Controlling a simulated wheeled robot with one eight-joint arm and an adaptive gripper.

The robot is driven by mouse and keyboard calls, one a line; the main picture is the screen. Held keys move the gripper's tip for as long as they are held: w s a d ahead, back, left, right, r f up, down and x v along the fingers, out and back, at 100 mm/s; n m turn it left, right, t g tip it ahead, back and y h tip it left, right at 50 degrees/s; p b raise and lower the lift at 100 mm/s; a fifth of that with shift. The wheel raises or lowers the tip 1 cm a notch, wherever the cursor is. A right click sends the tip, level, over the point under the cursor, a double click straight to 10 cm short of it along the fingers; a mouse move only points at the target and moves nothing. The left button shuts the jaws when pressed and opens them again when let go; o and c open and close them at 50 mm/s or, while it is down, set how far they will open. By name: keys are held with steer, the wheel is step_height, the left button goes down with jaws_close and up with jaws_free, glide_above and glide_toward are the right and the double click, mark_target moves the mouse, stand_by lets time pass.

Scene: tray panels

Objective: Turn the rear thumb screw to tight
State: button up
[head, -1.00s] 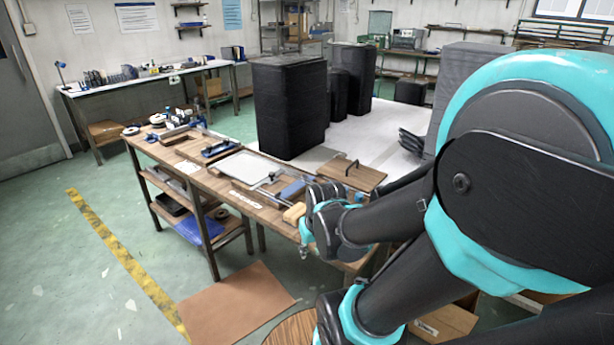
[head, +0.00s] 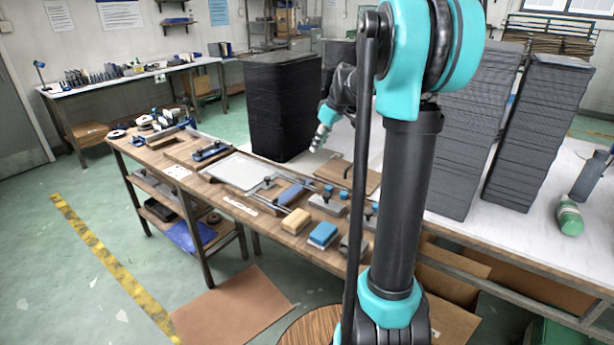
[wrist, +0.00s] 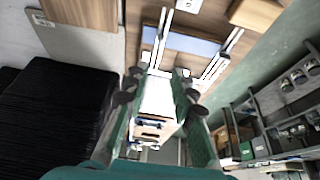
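A clamp-like fixture (head: 292,194) with metal rails and a blue bar lies on the wooden bench. A small dark knob (head: 268,181) stands at its left end; it may be a thumb screw, but I cannot tell which knob is the rear one or how tight it is. The rails (wrist: 222,58) and blue bar (wrist: 195,40) also show in the wrist view, beyond the fingers. My gripper (head: 318,140) is raised above the bench, behind and right of the fixture, touching nothing. In the wrist view its two fingers (wrist: 157,84) are apart with nothing between them.
The workbench (head: 225,203) also carries a white tray panel (head: 240,171), a wooden board with a handle (head: 357,178), a yellow block (head: 295,221) and a blue block (head: 323,235). Tall black stacks (head: 280,105) stand behind. Green floor is open at left.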

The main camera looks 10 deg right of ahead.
mark_target(302, 181)
steer(key=x, duration=1.6)
steer(key=shift+a+f, duration=0.1)
steer(key=shift+f, duration=0.25)
jaws_close()
